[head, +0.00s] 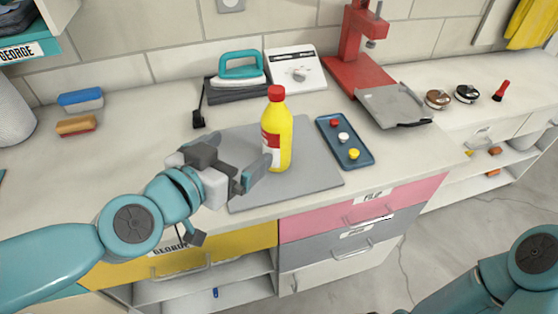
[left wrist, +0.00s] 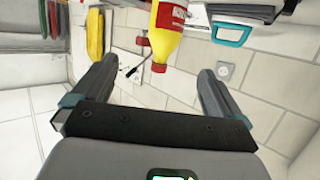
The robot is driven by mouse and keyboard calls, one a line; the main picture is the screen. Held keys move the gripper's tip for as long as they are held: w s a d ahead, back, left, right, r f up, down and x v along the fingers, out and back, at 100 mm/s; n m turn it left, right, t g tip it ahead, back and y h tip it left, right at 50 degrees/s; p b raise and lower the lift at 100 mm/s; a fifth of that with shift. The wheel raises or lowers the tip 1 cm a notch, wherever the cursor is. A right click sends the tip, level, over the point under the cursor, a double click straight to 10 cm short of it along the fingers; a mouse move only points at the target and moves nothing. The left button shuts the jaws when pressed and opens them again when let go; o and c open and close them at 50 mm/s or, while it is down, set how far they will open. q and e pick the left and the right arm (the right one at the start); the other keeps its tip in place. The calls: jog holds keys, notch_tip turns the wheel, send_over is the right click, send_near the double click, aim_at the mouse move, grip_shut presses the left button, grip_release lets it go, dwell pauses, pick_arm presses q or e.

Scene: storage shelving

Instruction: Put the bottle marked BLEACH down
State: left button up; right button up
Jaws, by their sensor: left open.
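A yellow bottle (head: 278,138) with a red cap and a red and white label stands upright on a grey mat (head: 318,180) on the counter. Its label text is too small to read. My left gripper (head: 254,174) is open and empty, just left of and in front of the bottle's lower part. In the left wrist view the bottle (left wrist: 166,32) appears upside down, ahead between the two open fingers, with nothing held. Part of my right arm shows at the lower right; its gripper is out of view.
A blue tray (head: 358,156) with small coloured pieces lies right of the bottle. An iron (head: 241,68) and a white device (head: 295,72) stand behind. A red stand (head: 366,45) is at the back right. Two sponges (head: 80,100) lie on the left; the counter between is clear.

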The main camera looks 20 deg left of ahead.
pick_arm(q)
jog(key=p, duration=0.5)
send_near(269, 127)
jog(key=w, duration=0.3)
jog(key=x, duration=0.2)
jog(key=f+x, duration=0.1)
jog(key=x, duration=0.1)
jog(key=shift+d, duration=0.3)
jog(key=shift+w+d+f, duration=0.1)
jog(key=shift+w+f, duration=0.15)
jog(key=shift+w, duration=0.4)
jog(key=shift+w+d+f, duration=0.1)
jog(key=shift+w, duration=0.2)
jog(key=x, duration=0.4)
jog(key=shift+w+f+p, duration=0.2)
jog(key=shift+p, duration=0.2)
jog(key=shift+s+r, duration=0.1)
jog(key=shift+s, duration=0.05)
jog(key=shift+c, duration=0.7)
jog(key=c, duration=1.5)
grip_shut()
pick_arm(e)
jog(key=r, duration=0.5)
jog(key=shift+w+r, duration=0.1)
jog(key=shift+w, duration=0.1)
